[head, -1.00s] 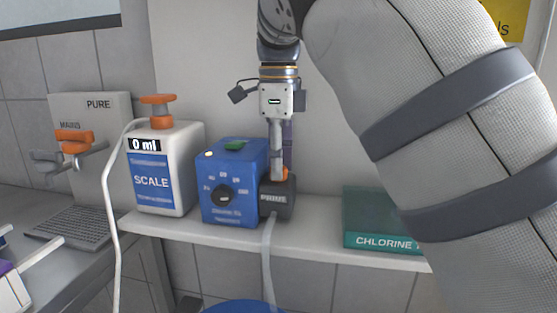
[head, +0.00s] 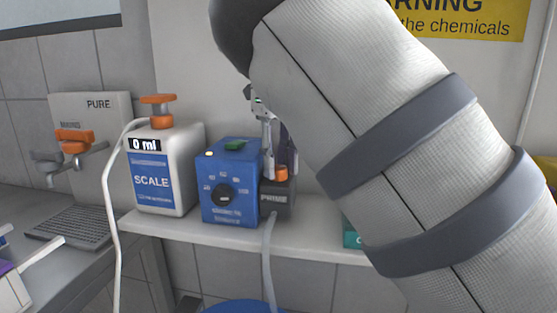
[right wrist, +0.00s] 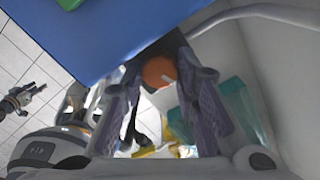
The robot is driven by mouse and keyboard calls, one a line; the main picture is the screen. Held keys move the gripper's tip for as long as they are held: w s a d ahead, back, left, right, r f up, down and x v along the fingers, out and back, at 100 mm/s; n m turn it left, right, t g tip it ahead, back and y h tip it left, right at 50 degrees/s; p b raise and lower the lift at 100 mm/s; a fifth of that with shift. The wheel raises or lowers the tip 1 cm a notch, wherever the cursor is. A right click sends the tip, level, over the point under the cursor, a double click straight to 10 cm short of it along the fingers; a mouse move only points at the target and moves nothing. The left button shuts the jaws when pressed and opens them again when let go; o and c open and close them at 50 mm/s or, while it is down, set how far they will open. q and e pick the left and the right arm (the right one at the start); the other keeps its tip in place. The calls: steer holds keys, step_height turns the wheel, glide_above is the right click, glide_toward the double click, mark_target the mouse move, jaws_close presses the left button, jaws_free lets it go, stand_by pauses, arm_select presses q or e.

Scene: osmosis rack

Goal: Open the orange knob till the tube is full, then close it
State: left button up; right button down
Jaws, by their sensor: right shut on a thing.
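The small orange knob (head: 281,173) sits on top of a grey block (head: 278,198) attached to the right side of a blue dial box (head: 228,211). My right gripper (head: 279,160) comes down over the block and is shut on the knob. In the right wrist view the knob (right wrist: 159,72) shows between the purple-grey fingers. A pale tube (head: 267,250) hangs from the front of the block; I cannot tell what is inside it. A dark jointed shape (right wrist: 24,97) at the left of the right wrist view may be my left gripper; its jaws are unclear.
A white SCALE container (head: 187,155) reading 0 ml, with an orange top, stands left of the blue box. A wall tap with an orange handle (head: 74,138) is further left. A teal box (head: 350,237) on the shelf is mostly behind my right arm. A yellow warning sign (head: 455,22) hangs behind.

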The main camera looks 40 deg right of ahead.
steer(key=shift+m, duration=0.7)
steer(key=c, duration=1.2)
jaws_free()
steer(key=shift+c, duration=0.2)
